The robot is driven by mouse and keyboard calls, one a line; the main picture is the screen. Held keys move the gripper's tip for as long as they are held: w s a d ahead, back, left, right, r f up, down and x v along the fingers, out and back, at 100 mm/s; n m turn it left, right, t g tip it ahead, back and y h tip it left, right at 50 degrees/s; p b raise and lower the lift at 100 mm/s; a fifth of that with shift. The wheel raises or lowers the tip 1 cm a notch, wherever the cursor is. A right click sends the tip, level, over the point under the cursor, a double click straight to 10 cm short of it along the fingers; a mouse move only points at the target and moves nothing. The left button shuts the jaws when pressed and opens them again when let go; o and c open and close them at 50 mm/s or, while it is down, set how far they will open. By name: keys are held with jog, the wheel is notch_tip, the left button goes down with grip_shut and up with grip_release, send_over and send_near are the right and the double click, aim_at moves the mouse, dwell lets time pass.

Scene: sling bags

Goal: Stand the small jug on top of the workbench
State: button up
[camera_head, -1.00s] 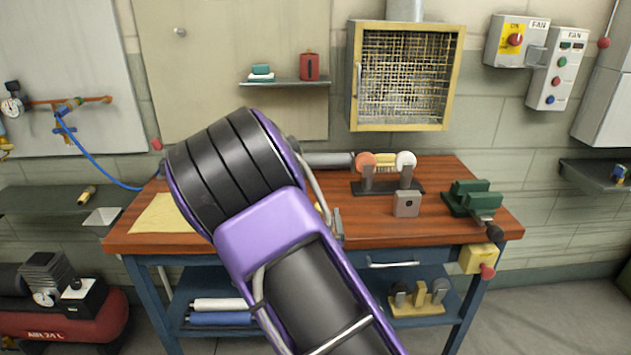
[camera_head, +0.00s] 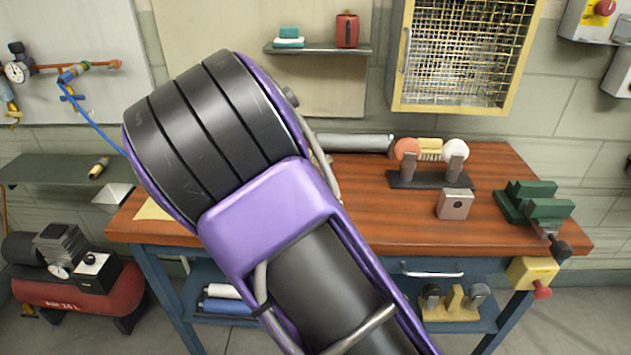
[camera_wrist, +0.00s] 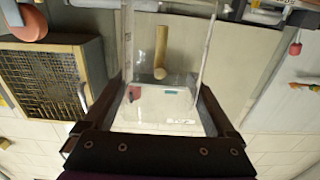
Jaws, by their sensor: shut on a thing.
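The workbench (camera_head: 385,222) has a brown wooden top and a blue frame, and stands in front of my arm in the head view. My gripper (camera_wrist: 163,106) is shut on a clear, see-through vessel (camera_wrist: 125,50), which looks like the small jug, in the wrist view. Its clear walls rise between the two dark fingers, and the background shows through it. Its base and any handle cannot be made out. In the head view my purple and black arm covers the left part of the bench and hides my gripper and the jug.
A grey block (camera_head: 455,204), a buffing machine (camera_head: 430,180) and a green vise (camera_head: 535,202) occupy the bench's right half. Bare wood lies at the middle front. A wall shelf (camera_head: 318,48) holds a red container (camera_head: 347,30). A meshed yellow cabinet (camera_head: 463,55) hangs above.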

jog(key=shift+f+b, duration=0.3)
jog(key=shift+f, duration=2.3)
jog(key=shift+f, duration=0.2)
jog(key=o, duration=1.2)
jog(key=shift+c, duration=0.2)
jog(key=shift+r, duration=0.15)
jog(key=shift+s, duration=0.15)
jog(key=s, duration=1.1)
jog(key=shift+s+a, duration=0.15)
jog(key=shift+s, duration=0.2)
